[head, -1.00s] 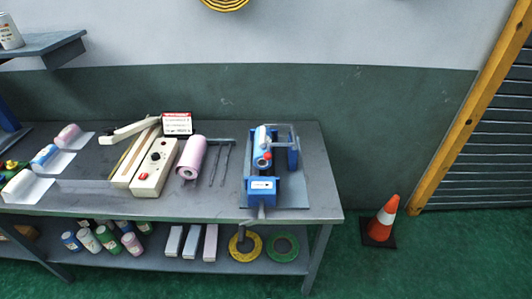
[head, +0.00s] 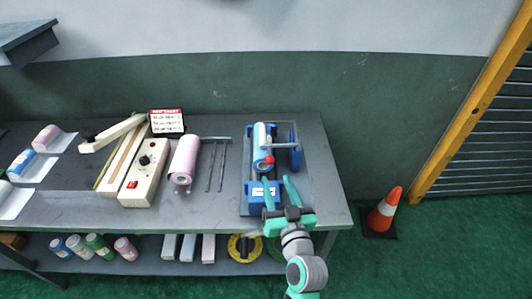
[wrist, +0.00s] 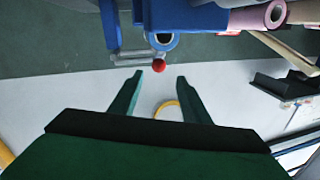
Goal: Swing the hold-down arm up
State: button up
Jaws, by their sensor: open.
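A blue film stand (head: 262,190) sits at the right end of the bench, with a light blue roll (head: 261,142) on it. A red ball knob (head: 268,158) is beside the roll, near a thin grey bar (head: 281,146), which appears to be the hold-down arm. It lies low across the stand. In the wrist view the red knob (wrist: 159,66) is just beyond and between my fingertips, beside the roll end (wrist: 162,40) and grey bar (wrist: 138,56). My gripper (head: 279,186) is open and empty at the stand's front. Whether it touches the stand is unclear.
Left of the stand are thin rods (head: 217,165), a pink roll (head: 184,160) and a cream sealer (head: 146,172). Yellow tape (head: 244,247) is on the lower shelf. A traffic cone (head: 385,211) stands on the floor right of the bench.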

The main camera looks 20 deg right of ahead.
aim_at(271, 163)
jog(key=w, duration=0.7)
jog(key=w+d, duration=0.1)
jog(key=w, duration=0.2)
jog(key=shift+w, duration=0.25)
grip_shut()
jog(key=shift+d, duration=0.15)
